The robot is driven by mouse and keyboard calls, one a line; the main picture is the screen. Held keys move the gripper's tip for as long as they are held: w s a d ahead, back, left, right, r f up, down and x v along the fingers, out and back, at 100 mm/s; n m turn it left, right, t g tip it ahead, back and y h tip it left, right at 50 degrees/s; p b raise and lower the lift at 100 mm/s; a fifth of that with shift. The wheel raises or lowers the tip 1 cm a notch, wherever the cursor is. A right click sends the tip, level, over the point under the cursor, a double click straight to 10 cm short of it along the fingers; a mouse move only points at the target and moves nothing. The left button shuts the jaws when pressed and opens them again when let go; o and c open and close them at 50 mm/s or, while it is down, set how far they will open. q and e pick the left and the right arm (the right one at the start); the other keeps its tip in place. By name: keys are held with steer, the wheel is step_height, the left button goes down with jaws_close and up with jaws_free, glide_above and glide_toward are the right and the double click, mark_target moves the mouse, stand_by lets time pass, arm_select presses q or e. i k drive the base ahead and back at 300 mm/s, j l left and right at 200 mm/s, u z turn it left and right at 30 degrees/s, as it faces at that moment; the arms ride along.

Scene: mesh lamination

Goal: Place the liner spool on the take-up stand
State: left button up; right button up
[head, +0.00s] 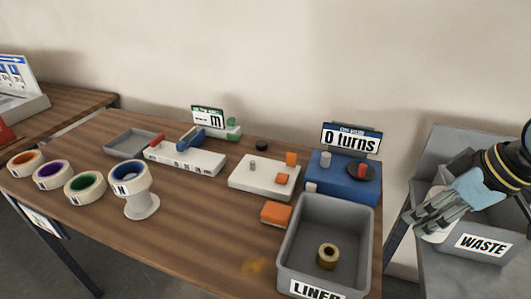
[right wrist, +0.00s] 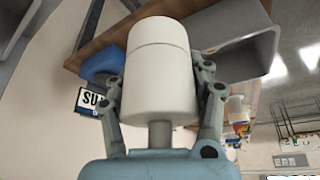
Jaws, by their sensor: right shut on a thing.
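My right gripper (head: 428,224) is at the right, in front of the grey waste bin and apart from the table. It is shut on a white cylinder (right wrist: 159,75), which fills the middle of the right wrist view between the fingers. A seam runs round the cylinder and a grey stem shows at its lower end. I cannot tell for sure whether it is the liner spool. A gold-brown roll (head: 327,257) sits in the grey liner bin (head: 368,250). The blue unit (head: 340,188) with a dark disc and red peg stands behind, under a "0 turns" sign. My left gripper is out of view.
The waste bin (head: 482,244) stands right of the table. Left on the table are several tape rolls (head: 85,187), one on a white pedestal (head: 141,206). A white plate (head: 263,178) with pegs and an orange block (head: 276,213) are near the liner bin.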

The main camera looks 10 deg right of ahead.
mark_target(253, 168)
steer(key=i+j, duration=0.85)
steer(key=i, duration=0.15)
